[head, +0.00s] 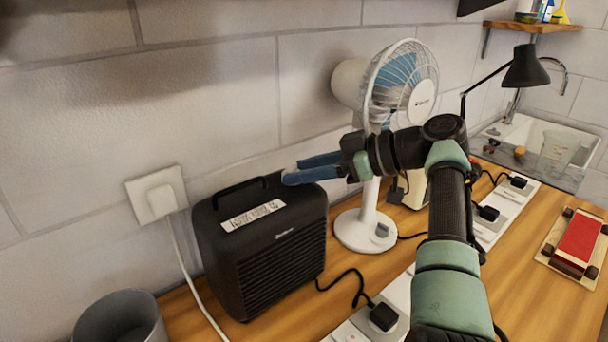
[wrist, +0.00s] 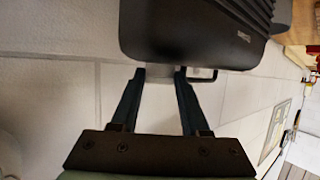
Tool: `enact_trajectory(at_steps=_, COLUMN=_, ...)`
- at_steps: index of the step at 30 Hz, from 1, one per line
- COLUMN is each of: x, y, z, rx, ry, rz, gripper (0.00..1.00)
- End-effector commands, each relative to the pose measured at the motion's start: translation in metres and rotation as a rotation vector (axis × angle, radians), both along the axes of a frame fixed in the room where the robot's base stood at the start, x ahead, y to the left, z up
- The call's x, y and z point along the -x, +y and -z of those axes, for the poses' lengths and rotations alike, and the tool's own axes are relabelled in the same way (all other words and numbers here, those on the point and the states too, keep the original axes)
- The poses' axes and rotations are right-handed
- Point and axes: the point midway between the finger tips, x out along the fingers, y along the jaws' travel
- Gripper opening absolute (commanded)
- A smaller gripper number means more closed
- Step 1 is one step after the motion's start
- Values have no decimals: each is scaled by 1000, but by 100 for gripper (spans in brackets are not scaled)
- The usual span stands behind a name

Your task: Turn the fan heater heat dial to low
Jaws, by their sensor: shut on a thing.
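The fan heater (head: 265,262) is a black box with a slatted front, a carry handle (head: 238,190) and a white label strip (head: 252,215) on top. It stands on the bench against the wall. My gripper (head: 288,178) reaches in from the right, its blue fingers at the top right end of the heater. In the wrist view my gripper (wrist: 160,74) has its fingertips at the edge of the heater (wrist: 195,30), with a gap between them. It is shut on the heat dial, which the fingers hide. The dial's pointer and setting cannot be read.
A white desk fan (head: 365,230) stands close right of the heater, behind my arm. A power strip (head: 398,295) with plugs and cables runs along the bench. A grey bin (head: 120,318) is at front left, and a wall socket (head: 157,195) is left of the heater.

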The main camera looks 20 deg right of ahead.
Motion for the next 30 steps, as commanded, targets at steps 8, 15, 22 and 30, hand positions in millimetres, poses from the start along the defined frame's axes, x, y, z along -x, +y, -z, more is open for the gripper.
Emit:
enact_trajectory(at_steps=8, x=0, y=1, z=1, rx=0, ry=3, rz=-8, gripper=0)
enact_trajectory(at_steps=15, x=0, y=1, z=2, rx=0, ry=3, rz=-8, gripper=49)
enact_trajectory(at_steps=22, x=0, y=0, z=1, rx=0, ry=2, rz=-6, gripper=58)
enact_trajectory(at_steps=30, x=6, y=-11, z=-4, rx=1, ry=-1, rz=-3, gripper=58)
